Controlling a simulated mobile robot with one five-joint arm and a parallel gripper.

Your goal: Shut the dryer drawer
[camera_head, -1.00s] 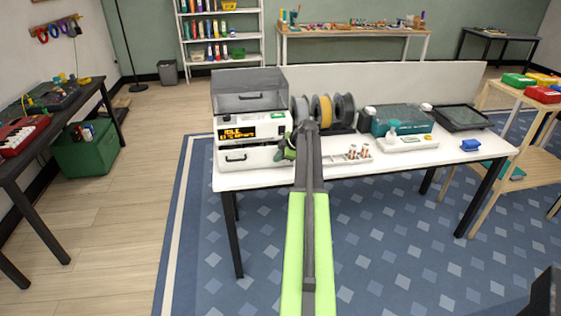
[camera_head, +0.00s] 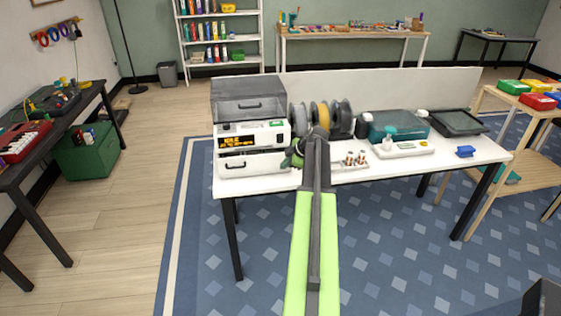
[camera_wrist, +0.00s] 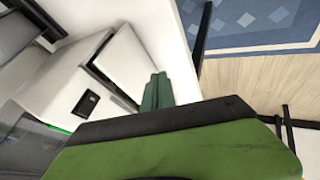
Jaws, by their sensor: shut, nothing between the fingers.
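The dryer (camera_head: 228,143) is a white box with an amber display and a grey see-through lid, at the left end of the white table. Its drawer (camera_head: 265,163) is the low white front with a dark handle. In the wrist view the drawer (camera_wrist: 130,62) appears to stand out from the dryer's body, with a dark gap beside it. My gripper (camera_head: 295,158) is at the drawer's right end, partly hidden by my arm. In the wrist view its green fingers (camera_wrist: 157,90) are together and empty, beside the drawer's edge; I cannot tell whether they touch it.
Filament spools (camera_head: 320,118) stand right of the dryer. A small tray (camera_head: 352,163), a teal-lidded machine (camera_head: 395,127) and a blue block (camera_head: 465,151) are farther right on the white table (camera_head: 400,168). The floor before the table is clear.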

